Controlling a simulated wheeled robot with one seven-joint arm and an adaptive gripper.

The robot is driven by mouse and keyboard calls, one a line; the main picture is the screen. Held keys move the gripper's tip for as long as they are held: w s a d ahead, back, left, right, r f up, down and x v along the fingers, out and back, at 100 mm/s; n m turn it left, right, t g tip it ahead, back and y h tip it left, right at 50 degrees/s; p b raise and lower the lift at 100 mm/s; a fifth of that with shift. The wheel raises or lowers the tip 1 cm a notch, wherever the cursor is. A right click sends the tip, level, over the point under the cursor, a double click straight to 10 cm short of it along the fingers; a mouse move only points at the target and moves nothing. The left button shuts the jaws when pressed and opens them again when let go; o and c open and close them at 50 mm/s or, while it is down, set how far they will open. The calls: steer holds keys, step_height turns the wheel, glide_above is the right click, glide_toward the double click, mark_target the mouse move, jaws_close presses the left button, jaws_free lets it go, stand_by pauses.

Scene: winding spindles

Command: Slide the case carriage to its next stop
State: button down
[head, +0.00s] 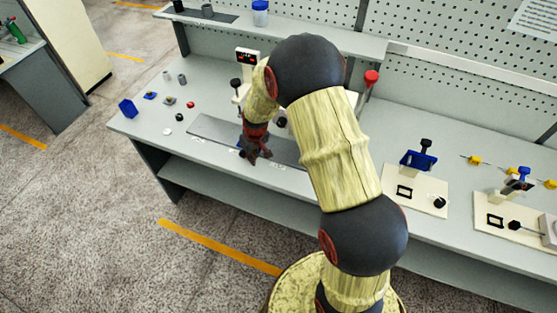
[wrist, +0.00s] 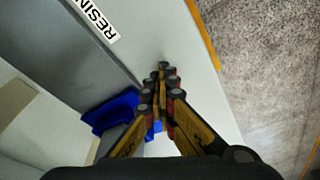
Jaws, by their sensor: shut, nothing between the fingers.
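My gripper (head: 257,158) is low over the front part of the workbench, at a long flat grey strip (head: 215,130). In the wrist view its fingertips (wrist: 163,75) are together with nothing between them. A blue part (wrist: 112,112) lies just left of the fingers there, on or over the grey strip (wrist: 95,50); it is probably the case carriage. In the head view only a sliver of blue shows beside my gripper, and my arm hides the rest. I cannot tell whether the fingers touch it. A white label reading "RESIN" (wrist: 95,15) lies along the strip's edge.
Small parts, including a blue block (head: 127,108) and a white disc (head: 180,117), lie on the left of the bench. A device with a red display (head: 247,57) stands behind. Fixtures on cream plates (head: 417,190) stand to the right. The bench's front edge is close to my gripper.

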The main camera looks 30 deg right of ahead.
mark_target(203, 145)
steer(key=shift+w+a+f+b, duration=0.1)
steer(key=shift+w+a+b, duration=0.05)
steer(key=shift+w+a, duration=2.55)
steer(key=shift+w+a+r+b, duration=0.15)
steer(key=shift+w+a, duration=1.8)
steer(key=shift+w, duration=1.3)
steer(key=shift+w+a+f+b, duration=0.15)
steer(key=shift+w+a, duration=2.2)
steer(key=shift+w, duration=0.75)
steer(key=shift+a+r, duration=0.1)
steer(key=shift+r, duration=0.15)
steer(key=shift+w+r+p, duration=0.15)
steer(key=shift+r+p, duration=0.2)
steer(key=shift+r, duration=0.25)
steer(key=v, duration=0.1)
steer(key=p+v, duration=0.1)
steer(key=shift+w+r, duration=0.15)
steer(key=shift+r, duration=0.25)
steer(key=p+v, duration=0.1)
steer(key=v, duration=0.2)
steer(key=shift+d+f+p, duration=0.1)
steer(key=shift+d+p, duration=0.15)
steer(key=shift+p, duration=0.15)
